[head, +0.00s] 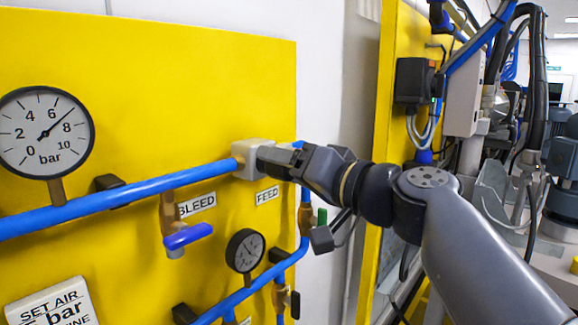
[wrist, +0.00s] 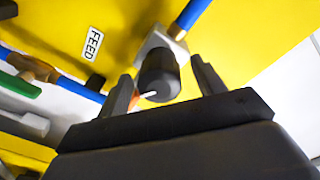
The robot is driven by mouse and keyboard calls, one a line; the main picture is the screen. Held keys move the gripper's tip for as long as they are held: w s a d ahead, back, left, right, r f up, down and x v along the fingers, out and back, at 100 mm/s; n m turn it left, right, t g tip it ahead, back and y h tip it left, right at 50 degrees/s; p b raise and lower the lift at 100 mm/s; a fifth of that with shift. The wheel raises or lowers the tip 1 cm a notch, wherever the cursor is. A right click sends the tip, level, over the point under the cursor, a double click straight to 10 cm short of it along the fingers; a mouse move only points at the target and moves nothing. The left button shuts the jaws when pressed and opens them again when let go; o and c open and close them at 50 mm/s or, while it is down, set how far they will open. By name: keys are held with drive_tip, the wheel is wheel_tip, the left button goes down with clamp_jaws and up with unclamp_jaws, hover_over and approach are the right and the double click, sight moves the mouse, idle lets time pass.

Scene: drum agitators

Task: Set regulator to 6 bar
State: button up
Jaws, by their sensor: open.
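The regulator is a pale grey block (head: 250,150) on the blue pipe, with a black round knob (wrist: 158,72) facing me. The knob has a white mark. My gripper (head: 285,160) is at the regulator. In the wrist view its two fingers (wrist: 163,88) stand either side of the knob, open, with gaps visible; it is not gripping. In the head view my gripper hides most of the knob. The large round pressure gauge (head: 45,133) at the left has its needle between 6 and 8 bar, near 7.
A blue-handled bleed valve (head: 187,236) hangs below the pipe. A small gauge (head: 245,251), a green-handled valve (head: 322,217) and a lower blue pipe (head: 255,288) lie below the regulator.

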drive_tip(key=c, duration=1)
drive_tip(key=shift+m, duration=0.4)
drive_tip(key=m, duration=0.5)
drive_tip(key=shift+r, duration=0.1)
drive_tip(key=m+p, duration=0.1)
drive_tip(key=m, duration=0.4)
drive_tip(key=shift+m+g, duration=0.3)
drive_tip(key=shift+g, duration=0.1)
drive_tip(key=o, duration=1)
